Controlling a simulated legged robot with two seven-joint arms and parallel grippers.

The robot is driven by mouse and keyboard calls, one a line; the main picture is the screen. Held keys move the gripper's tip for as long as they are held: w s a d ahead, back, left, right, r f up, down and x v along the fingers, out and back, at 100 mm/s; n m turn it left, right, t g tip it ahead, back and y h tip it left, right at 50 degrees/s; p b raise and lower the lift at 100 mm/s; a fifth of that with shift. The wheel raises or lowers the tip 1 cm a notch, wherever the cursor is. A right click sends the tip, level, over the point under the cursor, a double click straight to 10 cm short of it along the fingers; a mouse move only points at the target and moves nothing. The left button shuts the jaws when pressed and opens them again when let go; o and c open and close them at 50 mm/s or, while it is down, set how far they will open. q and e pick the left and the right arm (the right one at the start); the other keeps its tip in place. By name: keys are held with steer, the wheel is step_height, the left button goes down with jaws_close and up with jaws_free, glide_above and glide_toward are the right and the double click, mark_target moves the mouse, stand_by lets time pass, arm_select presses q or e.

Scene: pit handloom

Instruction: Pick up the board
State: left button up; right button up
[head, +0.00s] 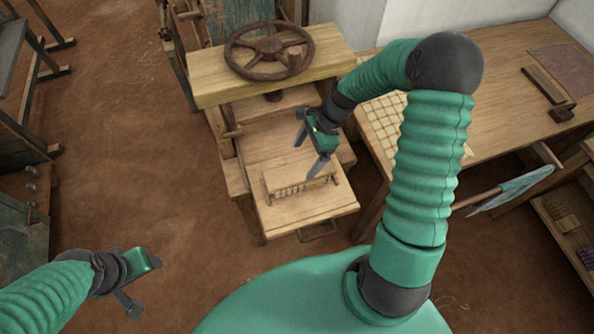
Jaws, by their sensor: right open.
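A pale wooden board (307,207) lies flat on the bed of a wooden press in the head view. A small slotted wooden piece (300,187) lies on it; I cannot tell which of these the task calls the board. My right gripper (309,151) is open and empty. It hangs above the bed, just beyond the slotted piece, and one dark finger points down close to its far right end. My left gripper (135,302) is at the lower left, over the bare floor and far from the press. Its fingers show too poorly to tell their state.
The press's thick beam (225,86) with a rusty handwheel (269,51) stands behind the bed. A wooden table (500,95) with a gridded sheet (385,122) is at the right. Blue-grey cloth (515,188) hangs below it.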

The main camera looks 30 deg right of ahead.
mark_target(300, 171)
steer(key=f, duration=0.1)
steer(key=a+f, duration=0.1)
steer(key=f, duration=0.2)
steer(key=shift+s+a+f, duration=0.15)
steer(key=shift+s+f, duration=0.05)
steer(key=shift+s, duration=0.2)
steer(key=shift+w+a+f, duration=0.1)
steer(key=shift+a+f, duration=0.05)
steer(key=shift+f, duration=0.15)
steer(key=shift+w+a+f, duration=0.1)
steer(key=shift+w, duration=0.1)
steer(key=shift+s, duration=0.15)
steer(key=c, duration=1.6)
